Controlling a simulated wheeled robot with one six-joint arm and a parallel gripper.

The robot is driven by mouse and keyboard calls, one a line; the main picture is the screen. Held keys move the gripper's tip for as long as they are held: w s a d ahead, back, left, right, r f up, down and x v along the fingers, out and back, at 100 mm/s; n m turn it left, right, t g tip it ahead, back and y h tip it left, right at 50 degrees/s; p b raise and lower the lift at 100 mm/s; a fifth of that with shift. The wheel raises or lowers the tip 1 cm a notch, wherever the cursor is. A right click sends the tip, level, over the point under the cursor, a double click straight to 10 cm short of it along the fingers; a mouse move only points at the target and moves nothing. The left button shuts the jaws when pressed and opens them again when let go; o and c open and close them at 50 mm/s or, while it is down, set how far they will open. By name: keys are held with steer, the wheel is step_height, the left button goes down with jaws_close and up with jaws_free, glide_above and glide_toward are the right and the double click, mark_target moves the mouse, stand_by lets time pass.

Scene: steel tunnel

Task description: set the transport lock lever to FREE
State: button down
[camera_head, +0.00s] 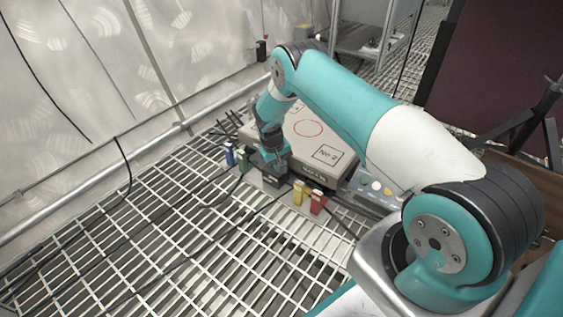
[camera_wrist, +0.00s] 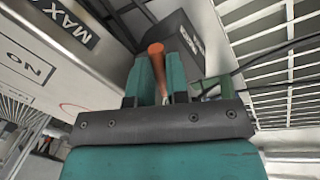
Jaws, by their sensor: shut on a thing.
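The lever (camera_wrist: 156,52) shows in the wrist view as an orange-brown bar with a rounded end. It stands out from a dark box (camera_wrist: 190,42) with a pale label that I cannot read. My gripper (camera_wrist: 160,70) has its two teal fingers on either side of the lever and is shut on it. In the head view my gripper (camera_head: 272,152) reaches down to the dark box (camera_head: 271,180), which sits on the grating beside a beige case (camera_head: 310,145) marked "No 2". The lever is hidden there. I cannot read any FREE marking.
Blue (camera_head: 229,154) and green (camera_head: 242,157) blocks stand left of the dark box; yellow (camera_head: 298,192) and red (camera_head: 317,203) ones stand right. A panel with buttons (camera_head: 376,187) lies right of the case. Black cables cross the grating. The grating (camera_head: 170,240) in front is mostly free.

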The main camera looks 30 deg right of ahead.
steer(key=m, duration=0.1)
steer(key=a+m, duration=0.1)
steer(key=shift+w+m, duration=0.15)
steer(key=shift+m, duration=0.25)
steer(key=m, duration=0.2)
steer(key=a+m+g+b, duration=0.1)
steer(key=shift+w+f+m+y, duration=0.1)
steer(key=shift+w+m+y, duration=0.2)
steer(key=shift+w, duration=0.1)
steer(key=shift+w+a+m+g+y+b, duration=0.15)
steer(key=shift+w+m+b, duration=0.2)
steer(key=shift+m, duration=0.65)
steer(key=shift+w+a+m+g+y+b, duration=0.1)
steer(key=shift+w+a+m+b, duration=0.15)
steer(key=shift+m, duration=0.75)
steer(key=shift+w+a+m+g+y+b, duration=0.15)
steer(key=shift+w+m+b, duration=0.2)
steer(key=shift+m, duration=0.65)
steer(key=shift+s+d, duration=0.1)
steer(key=c, duration=1.1)
jaws_free()
